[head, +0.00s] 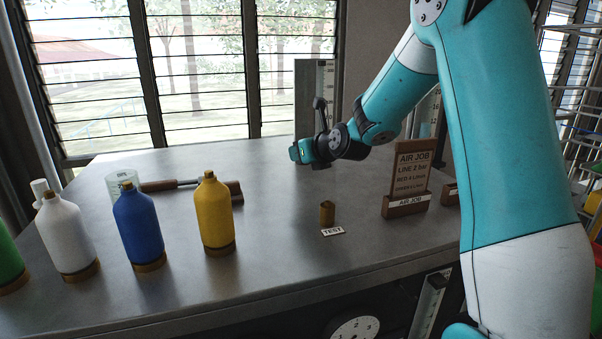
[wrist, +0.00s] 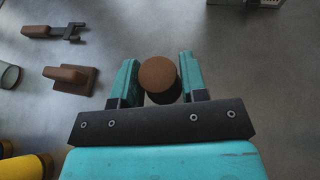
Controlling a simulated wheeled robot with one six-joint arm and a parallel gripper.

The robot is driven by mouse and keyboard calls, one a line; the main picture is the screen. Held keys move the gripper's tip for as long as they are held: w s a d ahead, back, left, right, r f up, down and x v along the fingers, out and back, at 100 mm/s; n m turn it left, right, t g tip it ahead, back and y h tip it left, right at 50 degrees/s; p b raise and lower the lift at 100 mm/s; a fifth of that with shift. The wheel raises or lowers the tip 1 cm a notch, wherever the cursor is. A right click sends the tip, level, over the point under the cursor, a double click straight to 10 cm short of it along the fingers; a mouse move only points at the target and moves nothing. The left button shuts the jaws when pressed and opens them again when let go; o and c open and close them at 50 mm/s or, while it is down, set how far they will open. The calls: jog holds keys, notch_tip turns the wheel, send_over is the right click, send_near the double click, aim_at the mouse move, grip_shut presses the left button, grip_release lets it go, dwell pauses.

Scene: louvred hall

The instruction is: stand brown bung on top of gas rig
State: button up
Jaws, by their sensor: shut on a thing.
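The brown bung (wrist: 158,80) is between the two teal fingers of my gripper (wrist: 158,78) in the wrist view; its round end faces the camera. In the head view my gripper (head: 302,151) is above the back middle of the bench, and the bung is not distinguishable there. I cannot tell for sure which thing is the gas rig. A tall grey panel with a scale (head: 315,85) stands at the back of the bench, just behind my gripper. A grey part with markings (wrist: 258,3) shows at the wrist view's top edge.
Yellow (head: 214,215), blue (head: 138,228) and white (head: 66,236) bottles stand at left, near a beaker (head: 122,187) and wooden-handled tool (head: 172,185). A small brown cylinder (head: 327,213) stands behind a TEST label (head: 332,232). An AIR JOB sign (head: 407,175) stands right.

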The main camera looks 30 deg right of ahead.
aim_at(303, 190)
notch_tip(303, 190, down, 8)
jog(key=shift+r+p, duration=0.25)
jog(key=shift+p, duration=0.5)
jog(key=shift+f, duration=0.15)
jog(key=o, duration=1)
